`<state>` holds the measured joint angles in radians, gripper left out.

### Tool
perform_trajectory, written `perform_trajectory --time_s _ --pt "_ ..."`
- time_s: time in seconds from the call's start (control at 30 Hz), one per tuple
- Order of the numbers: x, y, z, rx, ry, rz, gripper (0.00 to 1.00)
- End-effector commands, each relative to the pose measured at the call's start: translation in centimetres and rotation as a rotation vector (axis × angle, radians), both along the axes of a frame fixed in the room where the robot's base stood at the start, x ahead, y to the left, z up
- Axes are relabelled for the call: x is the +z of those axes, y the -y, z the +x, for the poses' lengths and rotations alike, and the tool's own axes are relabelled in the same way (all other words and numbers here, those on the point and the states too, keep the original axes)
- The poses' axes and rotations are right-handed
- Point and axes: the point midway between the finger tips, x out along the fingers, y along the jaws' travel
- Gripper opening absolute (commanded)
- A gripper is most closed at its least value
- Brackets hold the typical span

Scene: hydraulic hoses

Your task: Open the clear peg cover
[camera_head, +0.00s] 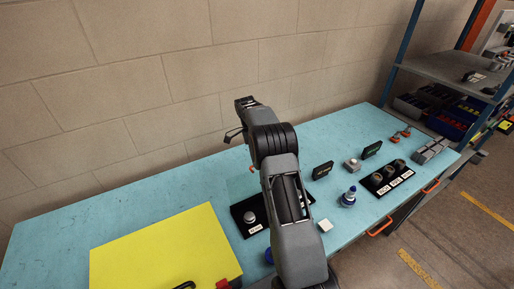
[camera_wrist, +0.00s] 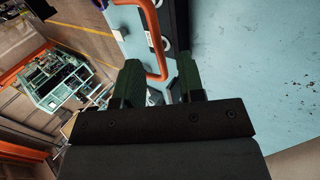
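I cannot make out a clear peg cover for certain in either view. A black panel (camera_head: 245,214) with a silver knob-like fitting and a white label lies on the blue bench, partly hidden by my arm. A second black panel (camera_head: 388,178) with several round fittings and white labels lies further right.
A yellow case (camera_head: 165,250) lies on the blue bench (camera_head: 130,210) at left. A wall runs behind; a shelf rack (camera_head: 450,72) stands at right.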

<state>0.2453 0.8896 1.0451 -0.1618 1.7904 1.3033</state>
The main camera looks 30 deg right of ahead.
Motion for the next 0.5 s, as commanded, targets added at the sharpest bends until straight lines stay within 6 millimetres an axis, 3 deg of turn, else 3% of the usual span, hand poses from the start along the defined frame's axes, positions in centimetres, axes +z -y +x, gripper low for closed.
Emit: perform_trajectory --time_s 0.2,0.5 --pt "2.1 0.0 1.6 0.000 0.000 0.000 0.36" --pt "3.5 -0.1 2.5 0.000 -0.002 0.001 0.36"
